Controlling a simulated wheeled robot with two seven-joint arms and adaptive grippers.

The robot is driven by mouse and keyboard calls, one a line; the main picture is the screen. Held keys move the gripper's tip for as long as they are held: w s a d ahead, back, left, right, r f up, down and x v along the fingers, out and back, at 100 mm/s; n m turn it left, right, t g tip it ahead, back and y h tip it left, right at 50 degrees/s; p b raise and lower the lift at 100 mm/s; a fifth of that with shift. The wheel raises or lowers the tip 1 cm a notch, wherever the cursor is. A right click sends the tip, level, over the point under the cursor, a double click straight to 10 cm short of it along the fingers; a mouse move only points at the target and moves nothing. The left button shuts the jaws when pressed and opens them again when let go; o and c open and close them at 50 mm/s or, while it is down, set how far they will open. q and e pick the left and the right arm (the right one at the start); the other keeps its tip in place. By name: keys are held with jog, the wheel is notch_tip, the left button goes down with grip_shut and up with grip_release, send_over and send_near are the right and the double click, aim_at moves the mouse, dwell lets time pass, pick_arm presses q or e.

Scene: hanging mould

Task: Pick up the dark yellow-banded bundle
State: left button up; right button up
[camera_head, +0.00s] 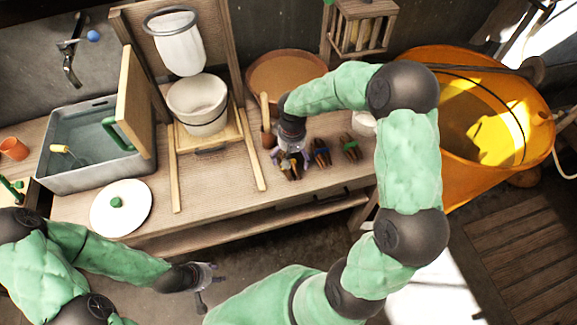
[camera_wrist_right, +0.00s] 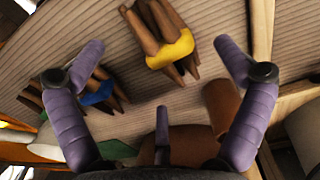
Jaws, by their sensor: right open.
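The yellow-banded bundle (camera_head: 291,170) of dark brown sticks lies on the wooden counter, partly hidden by my right gripper (camera_head: 290,158) in the head view. In the right wrist view, the bundle's yellow band (camera_wrist_right: 171,50) shows clearly, beyond and between the spread purple fingers of my right gripper (camera_wrist_right: 162,75). These fingers are open and empty, and none is seen closed on the bundle. My left gripper (camera_head: 205,282) is low in front of the counter, away from the bundle, with its fingers apart and nothing between them.
A blue-banded bundle (camera_head: 320,152) and a green-banded bundle (camera_head: 350,147) lie right of it. A white bucket (camera_head: 198,104), round tan tray (camera_head: 285,68) and large orange tub (camera_head: 530,110) surround the area.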

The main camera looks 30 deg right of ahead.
notch_tip(320, 180, down, 3)
jog(key=shift+f+b, duration=0.2)
jog(key=shift+b, duration=0.25)
jog(key=shift+r, duration=0.1)
jog(key=c, duration=1.3)
